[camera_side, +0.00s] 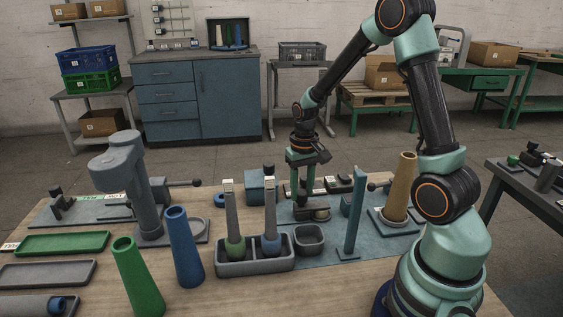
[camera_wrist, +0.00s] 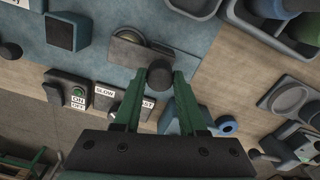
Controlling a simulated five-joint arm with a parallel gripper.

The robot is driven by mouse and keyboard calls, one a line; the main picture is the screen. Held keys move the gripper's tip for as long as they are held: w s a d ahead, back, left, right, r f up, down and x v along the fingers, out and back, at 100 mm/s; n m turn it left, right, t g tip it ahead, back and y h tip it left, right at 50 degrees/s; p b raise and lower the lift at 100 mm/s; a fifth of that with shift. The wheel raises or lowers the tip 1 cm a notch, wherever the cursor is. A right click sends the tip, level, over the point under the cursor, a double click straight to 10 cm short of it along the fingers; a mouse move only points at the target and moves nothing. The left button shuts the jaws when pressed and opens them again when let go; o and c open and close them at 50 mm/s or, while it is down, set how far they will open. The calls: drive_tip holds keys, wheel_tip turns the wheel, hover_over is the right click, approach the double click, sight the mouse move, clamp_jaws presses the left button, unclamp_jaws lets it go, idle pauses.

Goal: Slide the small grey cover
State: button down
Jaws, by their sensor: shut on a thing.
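The small grey cover (camera_wrist: 138,56) is a low rounded plate on the blue-grey base plate, seen above my gripper in the wrist view. A pale round part shows at its upper left end, only partly uncovered. A dark round knob (camera_wrist: 160,75) stands at the cover's lower right end. My gripper (camera_wrist: 160,82) is shut on this knob, with one green finger on each side. In the side view my gripper (camera_side: 308,203) points down at the low cover (camera_side: 317,214), and its fingers partly hide the knob.
SLOW and FAST labels (camera_wrist: 105,91) and an ON/OFF switch (camera_wrist: 78,95) lie close to my fingers. A blue upright post (camera_side: 355,212) stands right of my gripper, a tan cone (camera_side: 400,187) beyond it. A grey two-well holder (camera_side: 254,265) with tools stands at front left.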

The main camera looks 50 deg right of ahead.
drive_tip(key=shift+c, duration=2.3)
unclamp_jaws()
drive_tip(key=shift+s+d, duration=0.1)
drive_tip(key=shift+d, duration=0.05)
drive_tip(key=shift+r, duration=0.1)
wheel_tip(320, 180, up, 12)
drive_tip(key=s+a+r+n+t, duration=0.2)
drive_tip(key=s+a+r+n, duration=0.1)
drive_tip(key=a, duration=0.4)
drive_tip(key=s+a+r+n+t, duration=0.2)
drive_tip(key=s+a+r+t, duration=0.1)
drive_tip(key=a, duration=0.4)
drive_tip(key=shift+s+n+t, duration=0.3)
drive_tip(key=shift+s+n, duration=0.1)
drive_tip(key=shift+s, duration=0.1)
